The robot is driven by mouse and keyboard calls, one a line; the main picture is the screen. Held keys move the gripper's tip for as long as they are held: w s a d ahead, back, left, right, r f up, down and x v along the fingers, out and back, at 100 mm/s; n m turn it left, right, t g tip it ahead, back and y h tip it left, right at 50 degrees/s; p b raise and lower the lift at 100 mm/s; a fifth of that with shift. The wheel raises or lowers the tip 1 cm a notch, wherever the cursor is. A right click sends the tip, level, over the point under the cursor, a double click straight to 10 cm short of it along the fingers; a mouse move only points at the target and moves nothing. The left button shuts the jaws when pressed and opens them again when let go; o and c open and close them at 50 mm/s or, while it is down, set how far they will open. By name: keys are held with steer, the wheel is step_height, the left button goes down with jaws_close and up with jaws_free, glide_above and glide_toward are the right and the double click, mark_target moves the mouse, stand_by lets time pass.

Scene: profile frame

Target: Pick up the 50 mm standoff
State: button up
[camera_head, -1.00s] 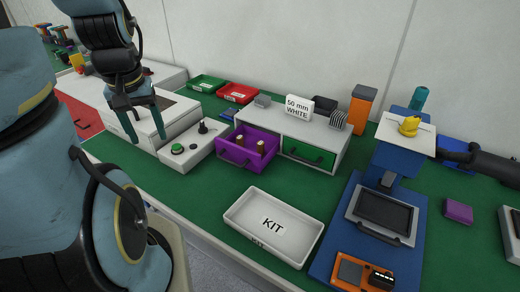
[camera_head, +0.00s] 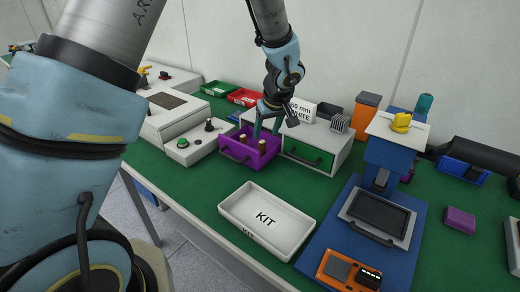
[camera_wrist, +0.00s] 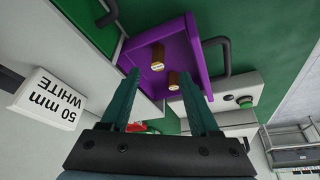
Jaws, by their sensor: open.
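The purple drawer (camera_head: 235,153) is pulled out of the white cabinet and holds two short brass-coloured standoffs. One standoff (camera_head: 243,138) stands to the left and the other (camera_head: 262,146) to the right, below my fingers. In the wrist view they show as one with a pale end (camera_wrist: 158,57) and one nearer my fingers (camera_wrist: 173,80). I cannot tell their lengths. My gripper (camera_head: 266,131) is over the drawer, pointing down, open and empty. Its two teal fingers (camera_wrist: 163,95) are spread apart in the wrist view. A sign (camera_wrist: 48,100) reads "50 mm WHITE".
A green drawer (camera_head: 308,153) is shut beside the purple one. The white KIT tray (camera_head: 287,250) stands empty in front. A box with a green button (camera_head: 183,143) lies left of the drawer. A blue fixture (camera_head: 388,162) stands to the right.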

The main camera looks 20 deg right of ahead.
mark_target(263, 144)
steer(key=shift+p+x, duration=1.55)
steer(key=shift+x, duration=2.8)
steer(key=shift+d, duration=0.15)
jaws_close()
